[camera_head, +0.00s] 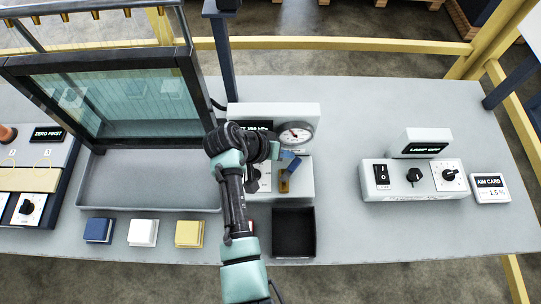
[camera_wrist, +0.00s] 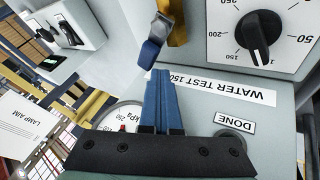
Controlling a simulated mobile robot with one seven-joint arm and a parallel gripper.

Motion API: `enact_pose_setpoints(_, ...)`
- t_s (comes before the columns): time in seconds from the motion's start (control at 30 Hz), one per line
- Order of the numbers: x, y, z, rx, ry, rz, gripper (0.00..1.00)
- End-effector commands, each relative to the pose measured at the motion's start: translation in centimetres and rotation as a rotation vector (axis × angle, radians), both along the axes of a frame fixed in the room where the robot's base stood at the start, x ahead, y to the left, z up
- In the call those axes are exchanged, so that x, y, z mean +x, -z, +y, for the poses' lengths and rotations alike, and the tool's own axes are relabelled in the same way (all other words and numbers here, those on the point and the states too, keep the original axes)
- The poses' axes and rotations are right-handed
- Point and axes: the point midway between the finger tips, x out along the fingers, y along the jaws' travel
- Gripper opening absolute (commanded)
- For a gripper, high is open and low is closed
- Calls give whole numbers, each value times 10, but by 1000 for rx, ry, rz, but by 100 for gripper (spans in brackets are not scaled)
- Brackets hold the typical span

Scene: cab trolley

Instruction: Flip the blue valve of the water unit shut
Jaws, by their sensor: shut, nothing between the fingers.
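The water unit (camera_head: 305,178) is a pale box with a gauge (camera_head: 296,134) on its back panel. Its blue valve (camera_head: 294,165) has a blue lever on a brass body (camera_head: 284,185). In the wrist view the blue lever (camera_wrist: 150,52) hangs at an angle from the brass body (camera_wrist: 177,20) at the top. My gripper (camera_wrist: 160,74) is shut and empty, its blue fingers together, with the tips right by the lever's end. I cannot tell whether they touch. In the head view my gripper (camera_head: 283,155) reaches over the unit from the left, and my arm hides the unit's left part.
A black knob (camera_wrist: 258,33) with a dial and a DONE label (camera_wrist: 234,122) are close to my fingers. A black open bin (camera_head: 294,232) stands in front of the unit.

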Motion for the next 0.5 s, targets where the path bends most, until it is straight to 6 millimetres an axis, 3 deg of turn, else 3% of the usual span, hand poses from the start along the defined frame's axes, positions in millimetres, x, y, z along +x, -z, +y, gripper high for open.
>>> enact_pose_setpoints(0.5,-2,0,-8,-1,1,1,0)
